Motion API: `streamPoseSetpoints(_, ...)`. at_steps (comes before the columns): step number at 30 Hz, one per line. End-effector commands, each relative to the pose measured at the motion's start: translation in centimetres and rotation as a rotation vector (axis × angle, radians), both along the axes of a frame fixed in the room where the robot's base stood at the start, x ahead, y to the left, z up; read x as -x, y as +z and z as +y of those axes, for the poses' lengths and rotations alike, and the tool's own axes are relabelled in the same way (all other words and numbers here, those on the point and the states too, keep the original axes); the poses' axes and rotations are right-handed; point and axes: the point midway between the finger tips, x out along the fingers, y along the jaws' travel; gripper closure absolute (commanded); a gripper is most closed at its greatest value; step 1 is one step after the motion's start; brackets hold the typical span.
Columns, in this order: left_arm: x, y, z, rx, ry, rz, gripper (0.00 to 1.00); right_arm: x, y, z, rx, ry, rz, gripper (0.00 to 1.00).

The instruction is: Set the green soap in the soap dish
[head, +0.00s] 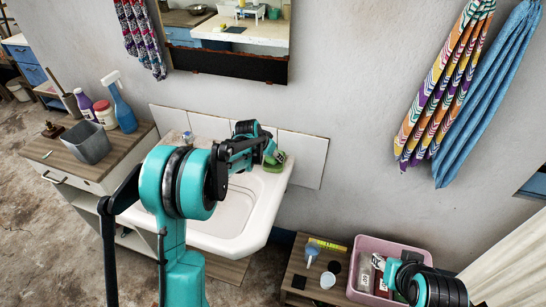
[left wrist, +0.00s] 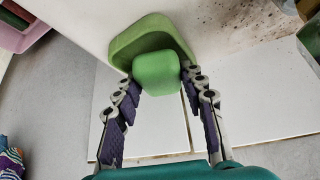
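The green soap (left wrist: 157,74) is a rounded light-green block in the left wrist view. My left gripper (left wrist: 158,72) has its two fingertips against the soap's sides and appears shut on it. The green soap dish (left wrist: 125,44) lies right behind the soap, which overlaps its open middle; whether soap and dish touch cannot be told. In the head view the dish (head: 276,163) sits at the washtrough's back right corner, with my left gripper (head: 269,152) beside it; the soap cannot be made out there. My right gripper is low at the right, its fingers unclear.
The white washtrough (head: 240,215) stands against the tiled wall. A pink bin (head: 408,247) with several items is at the lower right, by a small wooden stand (head: 300,262). A cabinet (head: 75,160) with bottles is at the left. A mirror (head: 228,45) hangs above.

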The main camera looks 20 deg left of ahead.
Motion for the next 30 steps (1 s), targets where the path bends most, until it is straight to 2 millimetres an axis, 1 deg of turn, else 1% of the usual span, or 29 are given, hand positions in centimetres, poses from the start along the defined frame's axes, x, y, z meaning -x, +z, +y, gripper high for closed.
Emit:
streamPoseSetpoints(1, 0.0, -0.1, 0.0, -0.001, 0.0, 0.002, 0.49, 0.0, 0.0, 0.0, 0.0, 0.0, 0.0, 0.6)
streamPoseSetpoints(2, 0.1, -0.1, 0.0, -0.001, 0.0, 0.002, 0.41, 0.0, 0.0, 0.0, 0.0, 0.0, 0.0, 0.6)
streamPoseSetpoints(3, 0.0, -0.1, 0.0, -0.001, 0.0, 0.002, 0.39, 0.0, 0.0, 0.0, 0.0, 0.0, 0.0, 0.6)
streamPoseSetpoints(14, 0.2, 0.3, 0.1, 0.0, 0.0, 0.001, 0.39, 0.0, 0.1, 0.0, 0.0, 0.0, 0.0, 0.6)
streamPoseSetpoints(17, 0.7, 1.3, 0.2, 0.0, 0.001, 0.001, 0.39, 0.0, 0.6, 0.0, 0.0, 0.0, 0.0, 0.6)
streamPoseSetpoints(20, 1.7, 2.9, 0.5, 0.001, 0.001, 0.0, 0.39, 0.0, 1.4, 0.0, 0.0, 0.0, 0.0, 0.6)
streamPoseSetpoints(24, 3.3, 5.7, 1.0, -0.001, 0.001, 0.0, 0.39, 0.0, 2.6, 0.0, 0.0, 0.0, 0.0, 0.6)
streamPoseSetpoints(30, 5.2, 8.8, 1.7, -0.001, 0.001, 0.001, 0.39, 0.0, 3.8, 0.0, 0.0, 0.0, 0.0, 0.6)
